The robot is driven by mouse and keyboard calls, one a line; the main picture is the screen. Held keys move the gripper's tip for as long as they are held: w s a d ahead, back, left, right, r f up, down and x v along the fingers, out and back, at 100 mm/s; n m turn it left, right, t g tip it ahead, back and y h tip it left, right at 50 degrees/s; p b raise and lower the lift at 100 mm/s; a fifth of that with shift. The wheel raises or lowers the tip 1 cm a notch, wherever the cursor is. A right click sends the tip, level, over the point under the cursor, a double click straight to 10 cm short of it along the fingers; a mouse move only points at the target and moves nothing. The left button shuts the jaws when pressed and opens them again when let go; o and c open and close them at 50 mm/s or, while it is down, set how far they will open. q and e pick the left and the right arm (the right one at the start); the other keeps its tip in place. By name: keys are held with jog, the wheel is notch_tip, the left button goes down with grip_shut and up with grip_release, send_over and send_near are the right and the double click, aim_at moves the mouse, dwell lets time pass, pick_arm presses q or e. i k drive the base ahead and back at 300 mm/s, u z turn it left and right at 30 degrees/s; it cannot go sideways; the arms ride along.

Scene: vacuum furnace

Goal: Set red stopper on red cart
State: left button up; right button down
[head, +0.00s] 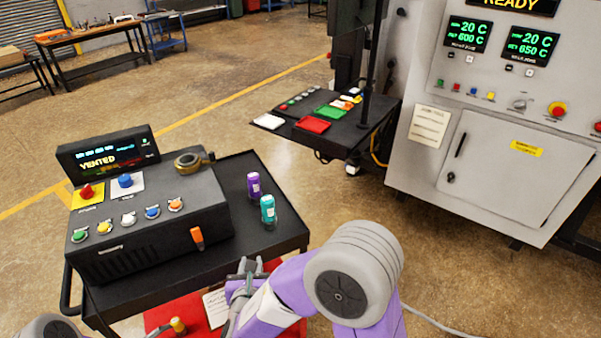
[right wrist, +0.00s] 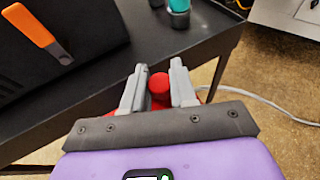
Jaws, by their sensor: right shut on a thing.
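My right gripper (head: 243,268) is over the front edge of the black cart top. In the right wrist view my gripper (right wrist: 160,84) is shut on the red stopper (right wrist: 159,82), whose round red end shows between the fingers. The stopper is hidden in the head view. A red surface (head: 160,316), apparently the red cart, shows low at the front, beside and below the black top. My left gripper is out of view.
The black cart top (head: 278,238) carries a control box (head: 150,215), a purple stopper (head: 254,186) and a teal stopper (head: 268,209). The furnace cabinet (head: 480,130) stands at the right, with a side shelf (head: 342,138) holding coloured trays. The floor between them is clear.

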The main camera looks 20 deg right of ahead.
aim_at(242, 175)
jog(key=z, duration=2.2)
jog(key=i, duration=3.75)
jog(key=u, duration=4.95)
jog(key=i, duration=1.25)
jog(key=z, duration=0.05)
